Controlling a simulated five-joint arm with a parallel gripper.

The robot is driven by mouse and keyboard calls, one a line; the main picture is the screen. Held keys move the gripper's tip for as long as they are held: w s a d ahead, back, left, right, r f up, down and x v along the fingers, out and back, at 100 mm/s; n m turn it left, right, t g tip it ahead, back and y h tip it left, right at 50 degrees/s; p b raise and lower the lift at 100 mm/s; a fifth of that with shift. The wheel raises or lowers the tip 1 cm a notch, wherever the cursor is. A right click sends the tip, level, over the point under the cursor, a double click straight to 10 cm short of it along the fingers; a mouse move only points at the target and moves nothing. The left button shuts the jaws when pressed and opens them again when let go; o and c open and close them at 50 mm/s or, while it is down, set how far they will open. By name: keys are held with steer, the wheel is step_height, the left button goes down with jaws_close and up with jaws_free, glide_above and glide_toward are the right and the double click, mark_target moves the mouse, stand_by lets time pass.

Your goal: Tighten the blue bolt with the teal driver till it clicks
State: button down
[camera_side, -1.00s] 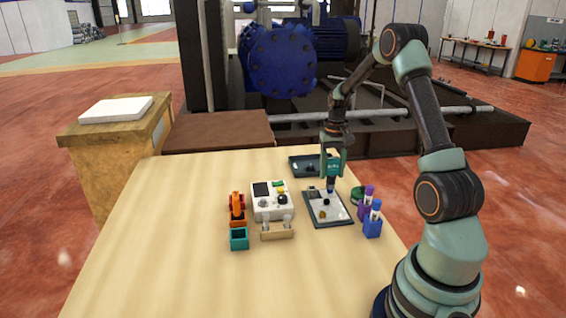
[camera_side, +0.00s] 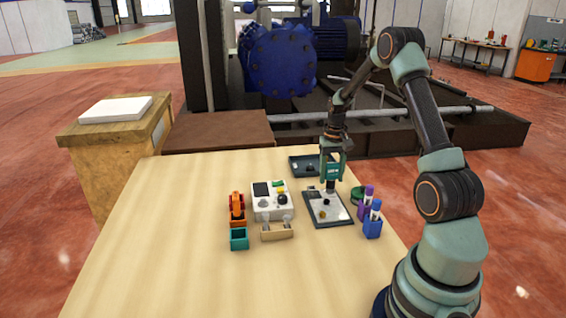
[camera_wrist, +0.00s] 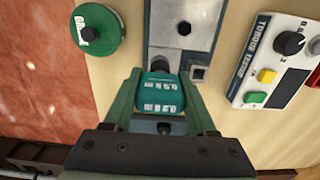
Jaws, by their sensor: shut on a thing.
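My gripper (camera_side: 331,172) is shut on the teal driver and holds it over the far part of the grey plate (camera_side: 341,217). In the wrist view my gripper (camera_wrist: 161,92) has a finger on each side of the teal driver (camera_wrist: 160,97), whose handle carries white markings. The driver's shaft points down; I cannot tell whether its tip touches anything. The plate also shows in the wrist view (camera_wrist: 165,42), with a dark hexagonal feature and a small square block with a dark opening. I cannot make out the blue bolt clearly.
The white torque tester (camera_side: 265,211) stands left of the plate. A green disc (camera_side: 357,194) and a blue holder (camera_side: 373,229) are on the right. A dark tray (camera_side: 302,167) lies behind. An orange holder (camera_side: 237,208), a teal holder (camera_side: 239,240) and a wooden rack (camera_side: 277,234) stand left. The near table is clear.

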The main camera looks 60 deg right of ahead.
mark_target(332, 163)
steer(key=m, duration=0.6)
steer(key=shift+m, duration=0.5)
steer(key=m, duration=0.5)
steer(key=shift+w, duration=0.1)
steer(key=shift+r, duration=0.2)
steer(key=shift+r, duration=2.1)
steer(key=shift+a, duration=0.1)
